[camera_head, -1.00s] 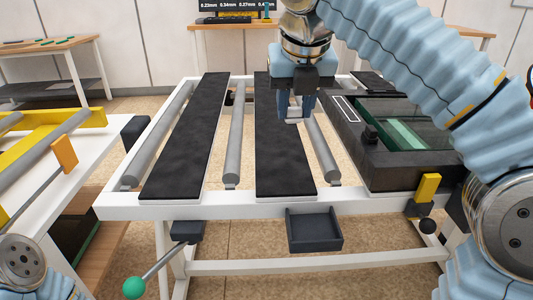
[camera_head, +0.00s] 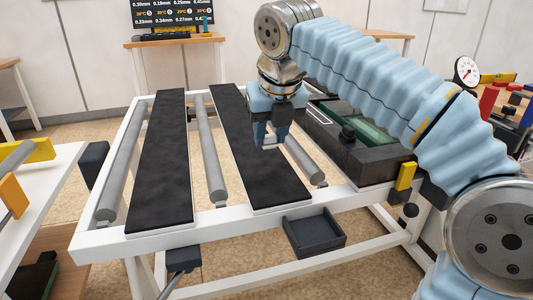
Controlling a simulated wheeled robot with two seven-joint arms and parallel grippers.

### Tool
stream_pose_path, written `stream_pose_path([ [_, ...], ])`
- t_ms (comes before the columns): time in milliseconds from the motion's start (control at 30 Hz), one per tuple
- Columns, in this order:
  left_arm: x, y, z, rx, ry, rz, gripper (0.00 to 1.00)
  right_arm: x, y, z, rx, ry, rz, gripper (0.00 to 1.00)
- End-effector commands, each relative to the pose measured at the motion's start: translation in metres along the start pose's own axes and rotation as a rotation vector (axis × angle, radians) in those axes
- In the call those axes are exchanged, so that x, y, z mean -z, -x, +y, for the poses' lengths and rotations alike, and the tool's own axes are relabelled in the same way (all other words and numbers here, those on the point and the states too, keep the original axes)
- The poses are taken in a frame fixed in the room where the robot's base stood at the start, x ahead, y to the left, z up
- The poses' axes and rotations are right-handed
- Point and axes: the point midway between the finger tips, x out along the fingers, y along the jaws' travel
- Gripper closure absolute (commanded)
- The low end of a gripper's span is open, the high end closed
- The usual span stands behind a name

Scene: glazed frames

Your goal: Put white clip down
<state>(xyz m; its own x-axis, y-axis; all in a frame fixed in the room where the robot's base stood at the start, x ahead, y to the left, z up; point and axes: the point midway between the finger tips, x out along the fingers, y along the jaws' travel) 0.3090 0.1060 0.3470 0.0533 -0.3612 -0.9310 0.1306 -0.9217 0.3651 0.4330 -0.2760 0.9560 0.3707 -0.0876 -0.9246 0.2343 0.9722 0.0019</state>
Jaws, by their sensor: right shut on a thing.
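My right gripper (camera_head: 271,143) points down over the right black padded board (camera_head: 255,165) of the white frame table. It is shut on a small white clip (camera_head: 270,141), of which only a pale edge shows between the fingers. The clip appears to be just above the board near its right edge; I cannot tell whether it touches. My left gripper is out of view.
A dark open tray (camera_head: 315,233) hangs at the table's front and looks empty. A left black board (camera_head: 160,160) and grey rollers (camera_head: 210,155) run alongside. A dark glass-topped unit (camera_head: 370,160) with a yellow block (camera_head: 405,176) stands right.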

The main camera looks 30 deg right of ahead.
Motion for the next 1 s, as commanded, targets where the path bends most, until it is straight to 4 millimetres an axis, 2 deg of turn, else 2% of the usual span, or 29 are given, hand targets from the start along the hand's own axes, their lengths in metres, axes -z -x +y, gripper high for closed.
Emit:
stream_pose_path([
  [167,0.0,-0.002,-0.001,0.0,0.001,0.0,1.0,-0.005,-0.017,0.0,0.001,-0.001,0.002,0.9],
  [267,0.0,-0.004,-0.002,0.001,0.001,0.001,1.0,-0.01,-0.036,0.0,0.001,0.0,0.004,0.9],
  [400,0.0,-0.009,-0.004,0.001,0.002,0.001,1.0,0.0,-0.056,-0.001,0.002,-0.001,0.001,0.9],
  [833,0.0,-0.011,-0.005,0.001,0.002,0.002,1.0,0.003,-0.063,0.0,0.0,0.0,-0.001,0.9],
  [867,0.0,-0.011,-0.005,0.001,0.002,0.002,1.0,0.003,-0.062,0.0,0.0,0.0,-0.001,0.64],
  [1000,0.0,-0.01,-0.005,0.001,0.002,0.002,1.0,0.003,-0.062,0.0,0.0,0.0,-0.001,0.42],
])
